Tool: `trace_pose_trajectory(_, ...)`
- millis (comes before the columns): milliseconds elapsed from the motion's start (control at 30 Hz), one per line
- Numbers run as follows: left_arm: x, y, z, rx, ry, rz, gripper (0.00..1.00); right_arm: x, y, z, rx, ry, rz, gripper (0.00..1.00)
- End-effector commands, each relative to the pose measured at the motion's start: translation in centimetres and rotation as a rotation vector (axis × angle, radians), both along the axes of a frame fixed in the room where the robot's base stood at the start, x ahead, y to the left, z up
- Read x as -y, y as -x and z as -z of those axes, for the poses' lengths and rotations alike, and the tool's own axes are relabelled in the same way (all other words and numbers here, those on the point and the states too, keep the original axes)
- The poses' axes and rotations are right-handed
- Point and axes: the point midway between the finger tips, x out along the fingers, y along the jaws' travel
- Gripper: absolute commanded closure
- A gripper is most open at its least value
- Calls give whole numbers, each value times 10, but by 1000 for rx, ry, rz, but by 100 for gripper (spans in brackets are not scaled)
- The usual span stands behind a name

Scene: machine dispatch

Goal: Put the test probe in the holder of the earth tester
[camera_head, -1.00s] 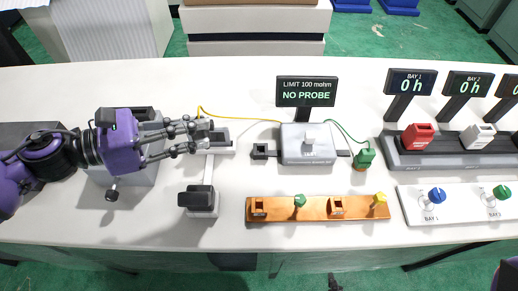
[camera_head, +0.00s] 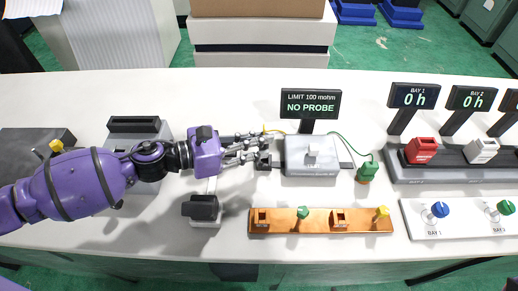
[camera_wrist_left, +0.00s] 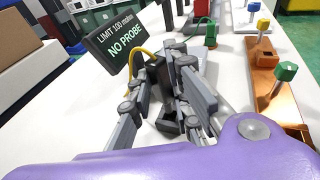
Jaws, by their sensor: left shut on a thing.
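The earth tester (camera_head: 312,157) is a grey box with a white switch. Its display (camera_head: 311,104) reads "LIMIT 100 mohm, NO PROBE". The small black holder (camera_head: 263,161) is at the tester's left side. My left gripper (camera_head: 262,146) is shut on the dark test probe (camera_wrist_left: 157,74), which has a yellow cable. It is just over or beside the holder; the fingers hide most of the probe in the head view. In the left wrist view the gripper (camera_wrist_left: 168,92) has a dark block, probably the holder, low between its fingers. I cannot tell whether probe and holder touch. My right gripper is not in view.
A green clamp (camera_head: 367,172) on a green cable stands right of the tester. An orange rail (camera_head: 321,228) with green and yellow knobs lies in front. A black-topped stand (camera_head: 203,209) is below my left arm. The bay rack (camera_head: 450,170) is at the right.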

Motion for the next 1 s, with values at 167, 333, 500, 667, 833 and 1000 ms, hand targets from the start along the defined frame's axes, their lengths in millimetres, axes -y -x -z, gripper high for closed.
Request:
trace_pose_trajectory(167, 6, -3, 25, -7, 2, -2, 100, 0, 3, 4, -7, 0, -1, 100)
trace_pose_trajectory(333, 6, -3, 37, -1, 1, 0, 100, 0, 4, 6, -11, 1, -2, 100)
trace_pose_trajectory(500, 5, -3, 36, 1, 1, 0, 100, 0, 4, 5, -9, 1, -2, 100)
trace_pose_trajectory(667, 5, -2, 42, -2, 1, 0, 100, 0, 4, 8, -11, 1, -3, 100)
trace_pose_trajectory(833, 5, -3, 40, -1, 1, 0, 64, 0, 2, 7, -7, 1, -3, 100)
trace_pose_trajectory(1000, 5, -3, 40, 0, 1, 0, 64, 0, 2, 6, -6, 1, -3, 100)
